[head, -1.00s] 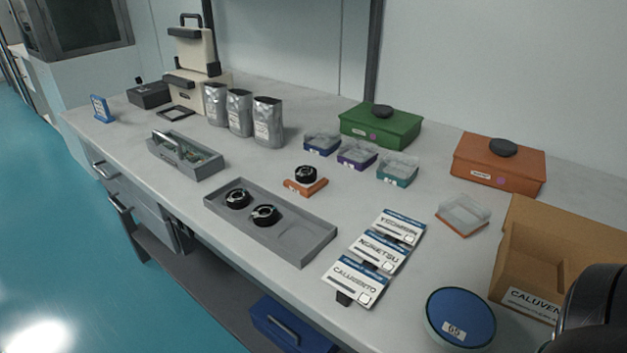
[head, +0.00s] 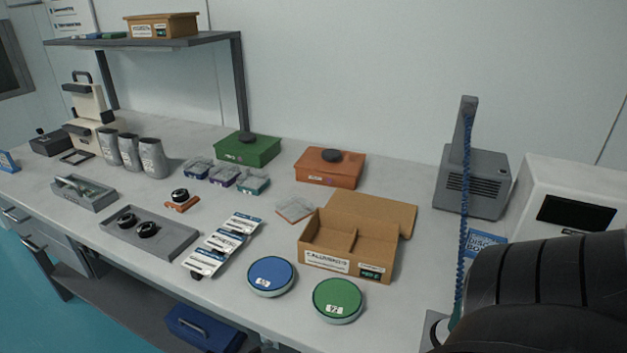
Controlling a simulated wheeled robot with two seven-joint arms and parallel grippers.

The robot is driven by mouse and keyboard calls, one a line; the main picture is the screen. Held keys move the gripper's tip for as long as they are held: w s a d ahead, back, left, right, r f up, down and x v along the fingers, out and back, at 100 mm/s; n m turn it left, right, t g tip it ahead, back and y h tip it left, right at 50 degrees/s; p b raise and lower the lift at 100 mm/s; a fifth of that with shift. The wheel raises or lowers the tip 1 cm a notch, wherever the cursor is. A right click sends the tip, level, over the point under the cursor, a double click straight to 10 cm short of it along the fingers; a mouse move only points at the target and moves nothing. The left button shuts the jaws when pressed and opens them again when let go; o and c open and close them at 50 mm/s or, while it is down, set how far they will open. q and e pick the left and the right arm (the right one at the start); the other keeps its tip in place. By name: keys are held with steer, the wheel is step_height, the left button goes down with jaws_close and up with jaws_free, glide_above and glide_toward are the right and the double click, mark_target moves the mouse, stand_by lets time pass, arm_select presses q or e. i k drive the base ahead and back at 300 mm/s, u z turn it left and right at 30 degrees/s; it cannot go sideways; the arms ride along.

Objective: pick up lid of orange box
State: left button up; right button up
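A large orange box (head: 318,174) stands at the back of the table, right of the green box. A black round knob (head: 331,155) sits on its flat top, and the lid looks closed. A smaller clear-topped box with an orange base (head: 294,209) lies in front of it. A small orange piece with a black round part (head: 181,201) lies further left. Neither of my grippers shows. A dark segmented part of my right arm fills the lower right corner, well apart from the orange boxes.
An open cardboard box (head: 345,269) stands in front of the orange box. Blue-topped (head: 271,274) and green-topped (head: 338,298) round tubs sit near the front edge. A green box (head: 248,150) stands left. A grey device (head: 472,180) with a blue coiled cable stands right.

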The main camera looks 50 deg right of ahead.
mark_target(294, 209)
steer(key=u, duration=1.25)
steer(key=i, duration=0.7)
steer(key=z, duration=3.2)
